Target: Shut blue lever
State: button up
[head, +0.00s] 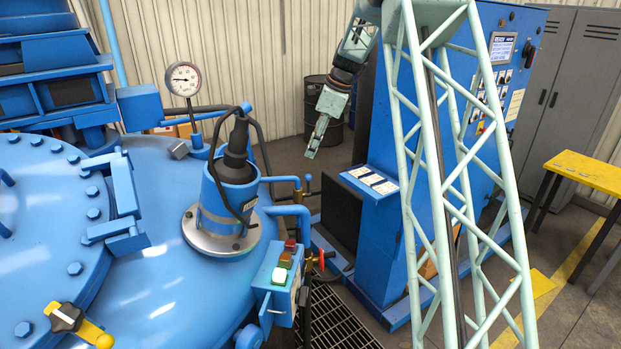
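A small blue lever (308,183) stands at the end of the upper blue pipe, beside the motor housing on the furnace lid. It looks roughly upright, but it is too small to tell its exact setting. My gripper (313,146) hangs from the pale green arm at the top centre, pointing down. In the picture it is just above the lever and apart from it. Its fingers look close together, but I cannot tell whether they are open or shut. Nothing shows between them.
A red-handled valve (322,258) and a button box (278,280) sit below the lever. A blue control cabinet (400,220) stands to the right. A pressure gauge (184,79) and a motor housing (228,195) rise at left. A dark drum (322,108) stands behind my gripper.

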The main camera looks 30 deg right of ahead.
aim_at(310, 179)
jog(key=w+d+f+m+p, duration=0.1)
jog(key=w+d+f+m, duration=0.2)
jog(key=d+f, duration=0.3)
jog(key=shift+w+d, duration=0.3)
jog(key=shift+w, duration=0.6)
jog(key=shift+f, duration=0.25)
jog(key=shift+a+p+x, duration=0.1)
jog(key=shift+p+x, duration=0.2)
jog(key=shift+x, duration=3.1)
jog(key=shift+a+p+x, duration=0.15)
jog(key=shift+p+x, duration=0.1)
jog(key=shift+x, duration=3.15)
jog(key=shift+r, duration=0.15)
jog(key=shift+c, duration=0.9)
grip_shut()
